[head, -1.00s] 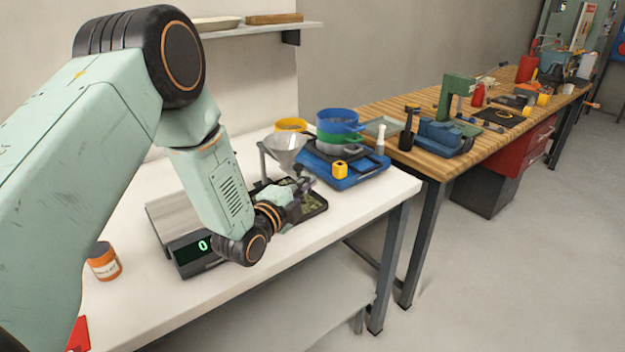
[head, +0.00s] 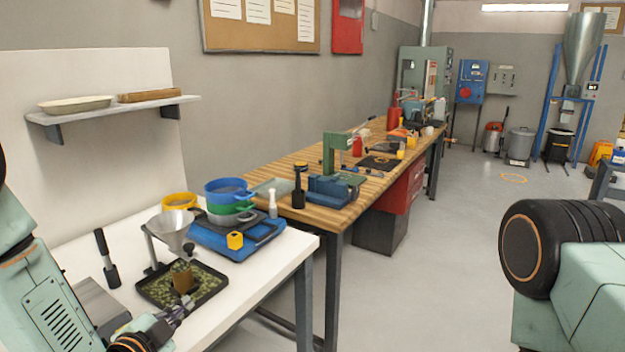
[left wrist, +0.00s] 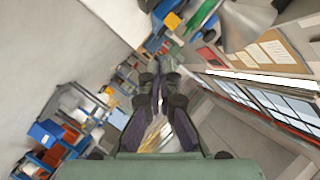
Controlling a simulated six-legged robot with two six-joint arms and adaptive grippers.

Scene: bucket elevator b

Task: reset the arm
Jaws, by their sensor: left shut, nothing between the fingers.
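My left arm comes in at the lower left of the head view. Its gripper (head: 184,306) is shut and empty, low over the front edge of a black tray (head: 213,292) of green beans. In the left wrist view the fingers of my left gripper (left wrist: 160,82) point up the picture with nothing held between them. A brownish cup (head: 183,277) stands in the tray just beyond the fingers. My right arm shows only as a shoulder and link at the right edge; its gripper is out of view.
A metal funnel (head: 170,228) on a stand is behind the tray. A blue device (head: 230,240) with stacked sieves (head: 229,193) stands to its right.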

